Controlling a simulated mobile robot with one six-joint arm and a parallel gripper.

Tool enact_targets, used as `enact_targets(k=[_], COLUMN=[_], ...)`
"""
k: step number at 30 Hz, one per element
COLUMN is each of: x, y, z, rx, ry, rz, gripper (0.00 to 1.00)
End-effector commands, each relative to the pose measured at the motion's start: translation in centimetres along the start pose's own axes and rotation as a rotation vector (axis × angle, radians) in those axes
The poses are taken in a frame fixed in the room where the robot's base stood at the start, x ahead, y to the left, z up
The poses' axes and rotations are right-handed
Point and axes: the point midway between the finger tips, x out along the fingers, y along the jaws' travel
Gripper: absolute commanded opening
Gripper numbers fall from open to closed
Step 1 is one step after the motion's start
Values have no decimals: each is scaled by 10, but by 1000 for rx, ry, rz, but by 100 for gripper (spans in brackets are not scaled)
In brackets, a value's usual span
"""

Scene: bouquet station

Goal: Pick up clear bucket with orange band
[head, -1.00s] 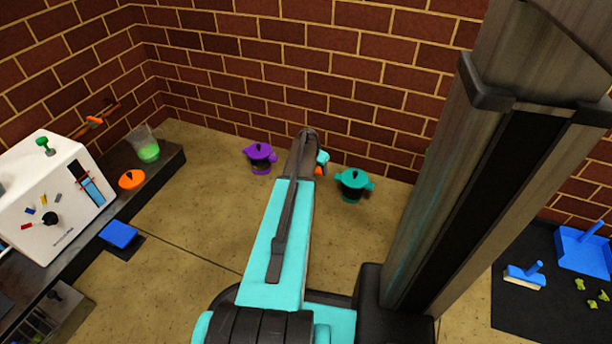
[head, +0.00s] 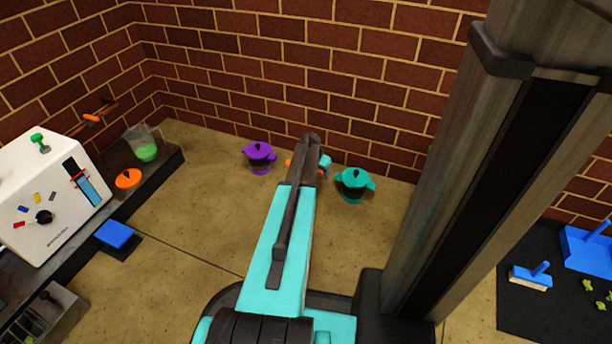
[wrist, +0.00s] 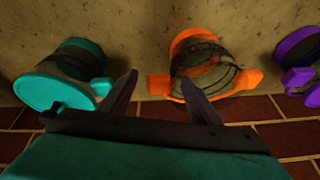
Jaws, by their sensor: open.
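The clear bucket with orange band (wrist: 207,65) lies in the middle of the wrist view, with orange lugs at its sides. In the head view my arm hides most of it; small orange parts (head: 320,173) show beside the arm's end. My gripper (wrist: 160,92) is open and empty. In the wrist view its left finger points at the gap between the teal and orange buckets. Its right finger overlaps the front of the orange one, so the bucket sits right of the jaws' middle. Whether a finger touches it I cannot tell.
A teal bucket (head: 353,183) stands close on one side and a purple bucket (head: 260,156) on the other. A brick wall (head: 300,80) rises close behind. A white machine (head: 50,200) and a jug with green liquid (head: 145,147) are at the left.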

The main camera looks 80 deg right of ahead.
Motion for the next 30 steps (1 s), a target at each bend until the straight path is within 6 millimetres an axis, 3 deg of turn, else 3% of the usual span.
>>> enact_targets(k=[8, 17, 30], x=[0, 0, -4], y=[0, 0, 0], z=[0, 0, -2], rx=[0, 0, 1], ry=[0, 0, 2], rz=[0, 0, 0], gripper=[56, 9, 8])
